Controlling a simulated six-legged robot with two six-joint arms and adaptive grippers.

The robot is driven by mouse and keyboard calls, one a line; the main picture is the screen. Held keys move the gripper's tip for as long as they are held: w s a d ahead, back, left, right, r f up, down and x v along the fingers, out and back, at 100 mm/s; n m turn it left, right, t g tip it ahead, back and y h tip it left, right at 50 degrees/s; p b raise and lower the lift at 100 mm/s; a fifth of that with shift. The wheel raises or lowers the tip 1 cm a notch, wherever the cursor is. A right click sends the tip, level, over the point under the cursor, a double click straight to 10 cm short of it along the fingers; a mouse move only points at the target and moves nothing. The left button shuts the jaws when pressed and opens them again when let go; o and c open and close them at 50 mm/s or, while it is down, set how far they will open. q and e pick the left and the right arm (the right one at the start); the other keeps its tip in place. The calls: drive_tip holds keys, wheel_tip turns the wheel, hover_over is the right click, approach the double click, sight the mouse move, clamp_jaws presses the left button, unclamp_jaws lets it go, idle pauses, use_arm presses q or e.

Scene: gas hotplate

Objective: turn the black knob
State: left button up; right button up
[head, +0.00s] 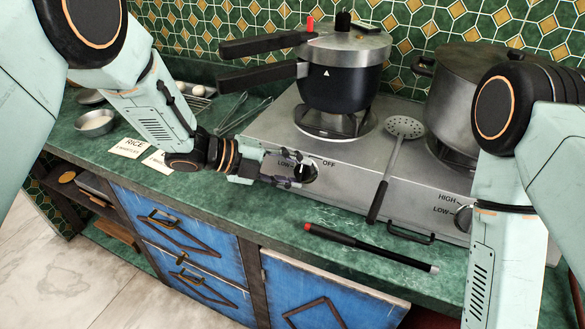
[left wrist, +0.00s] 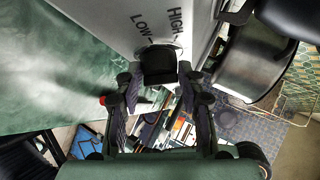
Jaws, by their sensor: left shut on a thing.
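The black knob (head: 309,173) is on the front of the grey gas hotplate (head: 258,131), at its left end, with LOW and OFF printed by it. My left gripper (head: 292,170) reaches it from the left and is shut on it, hiding part of it. In the left wrist view the knob (left wrist: 158,66) sits between the two fingers of the gripper (left wrist: 160,86), below the HIGH and LOW marks. A second knob (head: 464,217) is at the right end of the front. My right arm shows at the right, but its gripper is out of view.
A dark pressure cooker (head: 340,88) stands on the left burner, its handles pointing left. A large pot (head: 460,100) is on the right burner. A slotted skimmer (head: 390,165) lies between them. A red-and-black lighter (head: 370,248) lies on the green counter in front.

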use_arm(q)
drive_tip(key=shift+s+f, duration=0.1)
drive_tip(key=shift+f, duration=0.1)
drive_tip(key=o, duration=1.2)
drive_tip(key=shift+c, duration=0.2)
drive_tip(key=shift+r, duration=0.1)
drive_tip(key=shift+a+r, duration=0.3)
drive_tip(key=shift+a, duration=0.15)
drive_tip(key=v, duration=1.1)
drive_tip(key=shift+s+f, duration=0.1)
drive_tip(key=shift+f, duration=0.05)
